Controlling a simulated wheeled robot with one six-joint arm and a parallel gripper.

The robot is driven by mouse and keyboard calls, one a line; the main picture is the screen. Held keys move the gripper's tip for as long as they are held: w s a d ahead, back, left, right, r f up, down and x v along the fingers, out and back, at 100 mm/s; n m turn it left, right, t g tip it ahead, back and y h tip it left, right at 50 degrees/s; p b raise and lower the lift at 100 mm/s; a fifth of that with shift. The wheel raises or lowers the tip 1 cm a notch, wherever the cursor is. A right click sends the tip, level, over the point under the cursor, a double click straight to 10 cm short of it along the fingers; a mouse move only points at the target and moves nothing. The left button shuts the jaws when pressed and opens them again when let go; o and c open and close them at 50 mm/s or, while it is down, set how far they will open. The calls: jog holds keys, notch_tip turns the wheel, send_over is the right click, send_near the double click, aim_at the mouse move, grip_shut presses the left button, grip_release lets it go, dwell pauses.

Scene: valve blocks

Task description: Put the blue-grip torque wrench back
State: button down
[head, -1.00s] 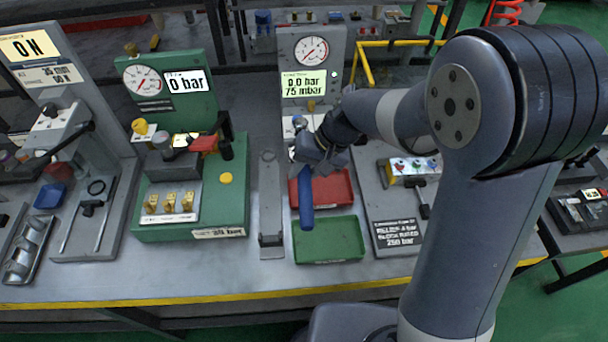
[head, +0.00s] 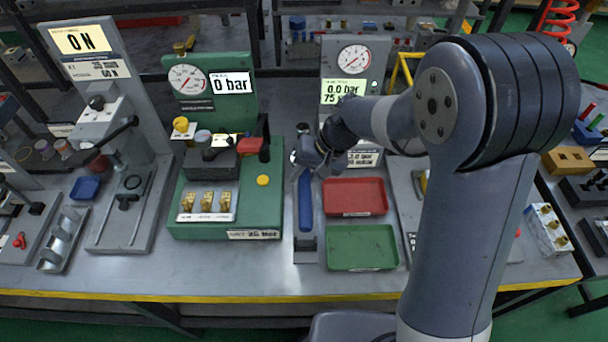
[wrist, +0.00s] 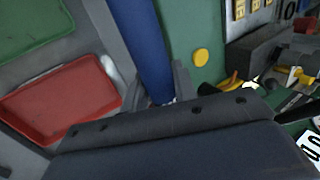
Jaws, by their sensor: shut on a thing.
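The blue-grip torque wrench (head: 305,205) hangs from my gripper (head: 312,160) in the head view, its blue handle pointing toward the bench's front edge. My gripper is shut on the wrench near its far end. The handle appears over the narrow grey holder (head: 306,250) between the green valve block and the trays; I cannot tell whether it touches the holder. In the wrist view the blue handle (wrist: 147,45) runs up from the jaws, and the wrench's head is hidden.
A red tray (head: 356,197) and a green tray (head: 362,247) lie just right of the holder. The green test block (head: 180,215) with brass fittings stands close on the left. A gauge panel (head: 352,60) stands behind. The bench's yellow front edge (head: 200,296) is clear.

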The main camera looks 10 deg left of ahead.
jog(key=shift+f+b, duration=2.15)
jog(key=shift+f, duration=0.35)
jog(key=shift+f+b, duration=0.15)
jog(key=shift+b, duration=0.3)
jog(key=shift+f+b, duration=0.65)
jog(key=shift+f, duration=0.1)
jog(key=shift+f+b, duration=0.6)
jog(key=shift+f, duration=0.1)
jog(key=shift+f+b, duration=0.3)
jog(key=shift+b, duration=0.05)
jog(key=c, duration=1.1)
grip_release()
jog(key=shift+f, duration=0.1)
jog(key=shift+o, duration=0.2)
jog(key=shift+d, duration=0.1)
